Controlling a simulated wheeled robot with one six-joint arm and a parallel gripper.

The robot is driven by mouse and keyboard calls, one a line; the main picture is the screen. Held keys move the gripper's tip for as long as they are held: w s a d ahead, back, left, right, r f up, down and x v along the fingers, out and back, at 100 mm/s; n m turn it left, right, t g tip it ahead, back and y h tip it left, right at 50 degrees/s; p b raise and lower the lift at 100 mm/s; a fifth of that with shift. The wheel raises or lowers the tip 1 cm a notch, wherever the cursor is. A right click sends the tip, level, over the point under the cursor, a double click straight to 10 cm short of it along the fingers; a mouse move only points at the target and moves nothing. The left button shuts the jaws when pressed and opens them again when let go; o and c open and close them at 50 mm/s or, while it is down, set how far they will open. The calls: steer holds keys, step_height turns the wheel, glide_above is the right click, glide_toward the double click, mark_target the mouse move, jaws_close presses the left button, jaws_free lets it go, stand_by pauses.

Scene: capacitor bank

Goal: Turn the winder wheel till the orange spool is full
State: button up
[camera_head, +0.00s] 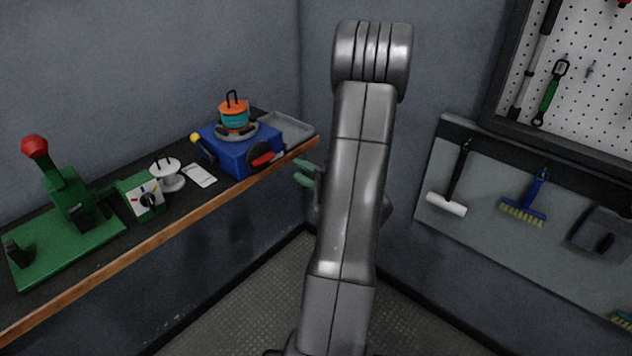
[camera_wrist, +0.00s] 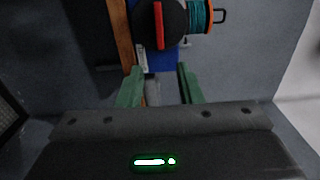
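The winder is a blue box (camera_head: 241,152) on the bench, with a black winder wheel (camera_head: 259,148) on its front that carries a red grip bar (camera_head: 264,159). The orange spool (camera_head: 234,103) stands on top, with teal wire wound between its flanges. In the wrist view the wheel (camera_wrist: 176,24) and its red bar (camera_wrist: 158,25) are at the top, with the spool (camera_wrist: 211,16) to their right. My gripper (camera_head: 306,173) is in front of the bench edge, right of the wheel and apart from it. Its green fingers (camera_wrist: 159,72) are open with nothing between them.
The bench's wooden edge (camera_head: 165,228) lies close to my gripper. On the bench are a green press (camera_head: 70,205), a dial box (camera_head: 144,196), a white spool (camera_head: 167,172), a paper card (camera_head: 199,175) and a grey tray (camera_head: 288,126). Tools hang on the right wall.

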mark_target(274, 156)
steer(key=shift+v, duration=2.35)
steer(key=shift+a, duration=0.1)
steer(key=p+x, duration=0.1)
steer(key=x, duration=1.2)
steer(key=shift+w+a+p, duration=0.25)
steer(key=shift+p, duration=0.05)
steer(key=shift+d, duration=0.1)
